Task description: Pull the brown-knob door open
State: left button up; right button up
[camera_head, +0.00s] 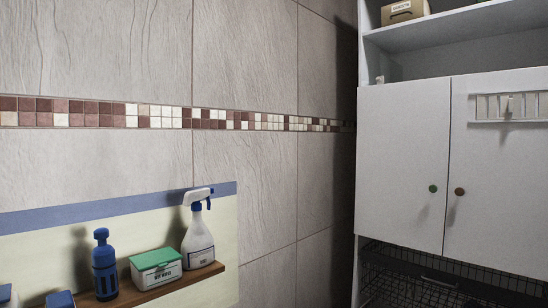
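The white cabinet at the right has two doors side by side. The right door (500,180) carries a small round brown knob (459,191) near its left edge. The left door (400,155) carries a green knob (433,188) near its right edge. Both doors look shut, with a thin dark seam between them. The right door runs out of the picture at the right. Neither of my grippers shows in the head view.
A white rack (510,107) with a hook is on the upper right door. Open shelves with a cardboard box (404,11) are above, dark wire baskets (430,283) below. A wall shelf (160,286) at lower left holds a spray bottle (198,235), a wipes box (156,269) and a blue bottle (104,268).

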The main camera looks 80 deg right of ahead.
aim_at(497, 217)
jog(key=z, duration=4.05)
